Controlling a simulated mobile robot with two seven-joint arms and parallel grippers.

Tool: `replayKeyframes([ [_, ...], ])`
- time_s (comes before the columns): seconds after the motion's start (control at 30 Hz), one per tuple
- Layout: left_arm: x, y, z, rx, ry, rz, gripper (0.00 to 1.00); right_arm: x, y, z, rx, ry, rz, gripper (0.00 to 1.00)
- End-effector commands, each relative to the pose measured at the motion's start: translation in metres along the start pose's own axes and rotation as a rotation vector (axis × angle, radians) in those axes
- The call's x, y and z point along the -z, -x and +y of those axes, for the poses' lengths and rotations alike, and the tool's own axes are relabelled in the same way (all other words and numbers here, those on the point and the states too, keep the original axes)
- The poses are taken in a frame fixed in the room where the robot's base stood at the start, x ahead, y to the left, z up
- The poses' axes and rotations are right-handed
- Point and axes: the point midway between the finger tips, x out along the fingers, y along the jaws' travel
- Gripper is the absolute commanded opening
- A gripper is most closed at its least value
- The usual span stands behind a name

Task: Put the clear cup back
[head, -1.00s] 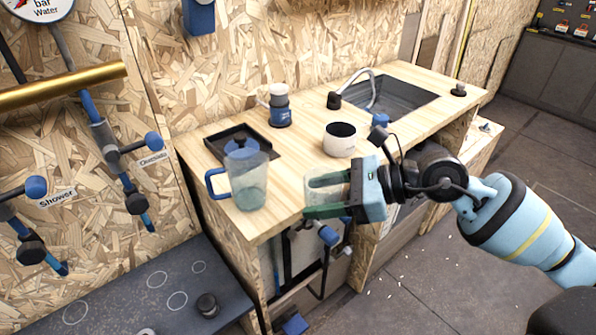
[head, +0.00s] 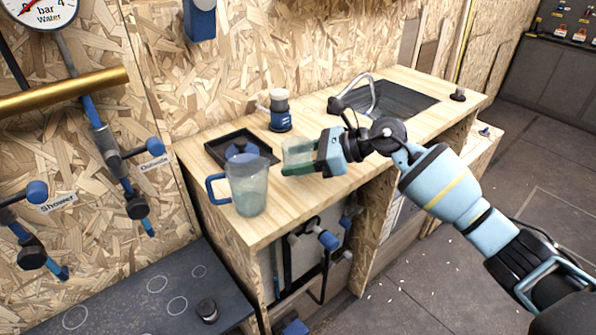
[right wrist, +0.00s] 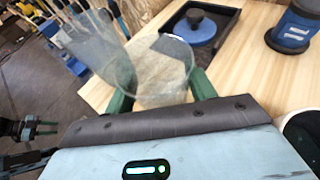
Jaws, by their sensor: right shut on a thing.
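The clear cup (head: 297,148) is see-through and sits between the green fingers of my right gripper (head: 287,161), which is shut on it. They are over the wooden counter, to the right of the tray. In the right wrist view the round rim of the cup (right wrist: 160,66) shows between the fingertips (right wrist: 161,88). The black tray (head: 218,153) holds a blue round item with a knob (head: 241,150); it also shows in the right wrist view (right wrist: 203,26). The gap between cup and counter is hard to judge.
A clear pitcher with a blue handle (head: 248,190) stands at the counter's front left, close to the cup. A blue-and-white device (head: 281,112) stands behind. A sink (head: 395,97) lies farther right.

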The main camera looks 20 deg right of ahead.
Motion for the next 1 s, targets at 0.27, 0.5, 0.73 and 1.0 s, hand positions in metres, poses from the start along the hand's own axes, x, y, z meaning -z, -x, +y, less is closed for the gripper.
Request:
replayKeyframes([
  [0.27,0.001,0.001,0.000,0.000,0.000,0.001,0.36,0.014,-0.006,0.000,0.000,-0.004,0.001,0.32],
  [0.5,0.002,0.001,0.000,0.001,0.000,0.002,0.36,0.033,-0.013,0.001,0.001,-0.001,-0.001,0.32],
  [0.73,0.000,0.001,0.000,0.000,0.000,-0.001,0.36,0.034,-0.014,0.001,0.001,-0.001,0.000,0.32],
  [1.0,-0.002,0.000,0.000,0.000,0.000,-0.003,0.36,0.036,-0.014,0.001,0.001,-0.001,0.000,0.77],
])
